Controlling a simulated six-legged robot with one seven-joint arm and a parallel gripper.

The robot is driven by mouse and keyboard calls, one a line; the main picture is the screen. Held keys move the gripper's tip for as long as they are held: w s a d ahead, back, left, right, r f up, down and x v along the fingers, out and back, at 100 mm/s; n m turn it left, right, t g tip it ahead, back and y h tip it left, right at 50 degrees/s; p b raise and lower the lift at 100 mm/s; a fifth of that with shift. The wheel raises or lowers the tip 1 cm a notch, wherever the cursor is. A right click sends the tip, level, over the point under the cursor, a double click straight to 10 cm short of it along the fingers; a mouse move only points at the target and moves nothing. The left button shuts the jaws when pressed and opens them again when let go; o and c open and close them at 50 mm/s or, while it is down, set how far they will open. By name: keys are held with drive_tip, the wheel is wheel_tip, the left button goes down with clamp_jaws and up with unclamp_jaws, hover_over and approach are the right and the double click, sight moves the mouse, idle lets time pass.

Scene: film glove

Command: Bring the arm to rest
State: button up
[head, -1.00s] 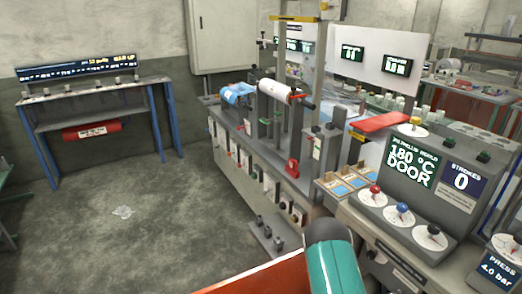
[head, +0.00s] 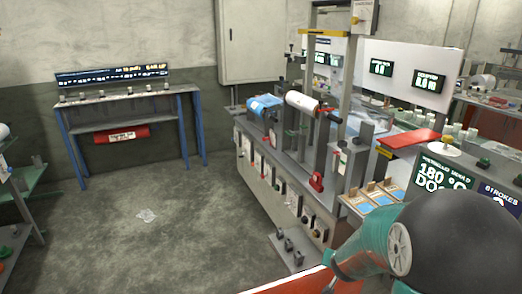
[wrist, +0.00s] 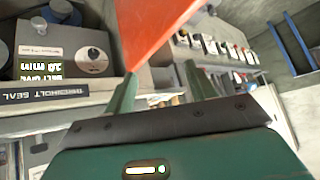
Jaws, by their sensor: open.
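My arm, teal with a large dark rounded joint, shows at the lower right of the head view, in front of the control panel (head: 445,178). My gripper (wrist: 157,80) shows in the wrist view as two green fingers standing apart with nothing between them that I can see held. An orange-red surface, probably part of my own body, comes into the top of the wrist view beyond the fingers. The fingertips do not show clearly in the head view.
A grey machine bench (head: 290,180) with a blue roll (head: 263,106) and a white roll (head: 302,102) stands at centre. A red plate (head: 408,142) juts out at right. A blue-legged table (head: 128,97) stands by the back wall. The concrete floor (head: 165,240) at left is open.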

drive_tip(key=s+a+r+n+y, duration=0.1)
drive_tip(key=s+a+r+y, duration=0.1)
drive_tip(key=s+a+r, duration=0.35)
drive_tip(key=s+a+r+n+y, duration=0.1)
drive_tip(key=s+a+r+n, duration=0.15)
drive_tip(key=r, duration=0.55)
drive_tip(key=s+r+g, duration=0.1)
drive_tip(key=s+r, duration=0.3)
drive_tip(key=s, duration=0.5)
drive_tip(key=s+r+n+g, duration=0.1)
drive_tip(key=s+r, duration=0.2)
drive_tip(key=s, duration=0.6)
drive_tip(key=shift+s+r+h, duration=0.15)
drive_tip(key=shift+r+h, duration=0.15)
drive_tip(key=shift+r, duration=0.05)
